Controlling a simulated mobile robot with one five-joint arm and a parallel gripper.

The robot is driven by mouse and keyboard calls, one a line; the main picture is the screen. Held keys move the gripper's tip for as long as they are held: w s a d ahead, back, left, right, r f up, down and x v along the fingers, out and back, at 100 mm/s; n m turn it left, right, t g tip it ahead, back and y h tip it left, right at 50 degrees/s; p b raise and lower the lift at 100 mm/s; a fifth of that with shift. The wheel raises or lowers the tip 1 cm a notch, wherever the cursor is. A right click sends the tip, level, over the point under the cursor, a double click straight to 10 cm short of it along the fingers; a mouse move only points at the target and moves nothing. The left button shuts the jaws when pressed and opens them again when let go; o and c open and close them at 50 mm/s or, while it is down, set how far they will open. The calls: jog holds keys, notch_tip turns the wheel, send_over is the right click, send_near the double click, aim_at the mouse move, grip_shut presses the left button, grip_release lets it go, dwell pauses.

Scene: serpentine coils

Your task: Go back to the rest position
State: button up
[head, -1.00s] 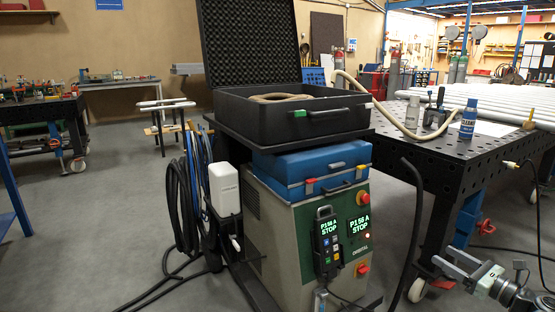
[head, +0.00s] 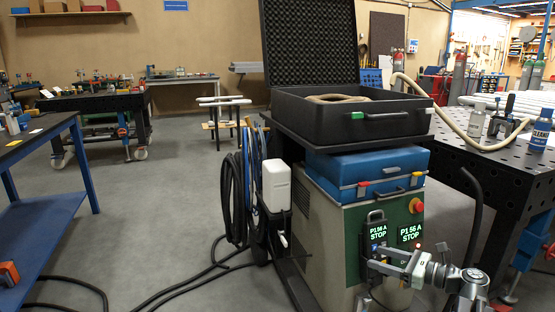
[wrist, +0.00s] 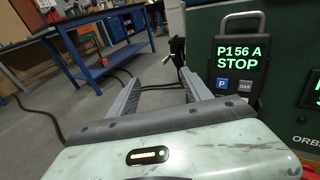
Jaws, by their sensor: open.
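My gripper (head: 369,268) shows at the lower right of the head view, in front of the green and grey welding unit (head: 330,225). The handheld remote (wrist: 238,60) with green "P156 A STOP" text stands just right of the fingers in the wrist view. In the head view the remote (head: 377,228) hangs on the unit's front, partly hidden behind my arm.
Black cables (head: 180,285) cross the floor. A blue-legged table (head: 45,215) stands left, a perforated table (head: 490,170) right. Open floor (head: 190,200) lies between.

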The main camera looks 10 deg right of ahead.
jog(key=a+f+n+g+h, duration=0.1)
jog(key=a+f+n+g, duration=0.35)
jog(key=a, duration=0.85)
jog(key=a+f+n+g, duration=0.4)
jog(key=a+f+n, duration=0.15)
jog(key=a, duration=0.75)
jog(key=s+a+f+n+g+h, duration=0.2)
jog(key=s+f+n+g+h, duration=0.1)
jog(key=s+f+n+h, duration=0.5)
jog(key=w+d+f+n+h, duration=0.1)
jog(key=d+f+n+h, duration=0.1)
jog(key=d+n, duration=0.55)
notch_tip(320, 180, up, 38)
jog(key=n+p, duration=0.1)
jog(key=p, duration=3.7)
jog(key=shift+w+a+p, duration=0.15)
jog(key=shift+p, duration=0.15)
jog(key=shift+f, duration=0.1)
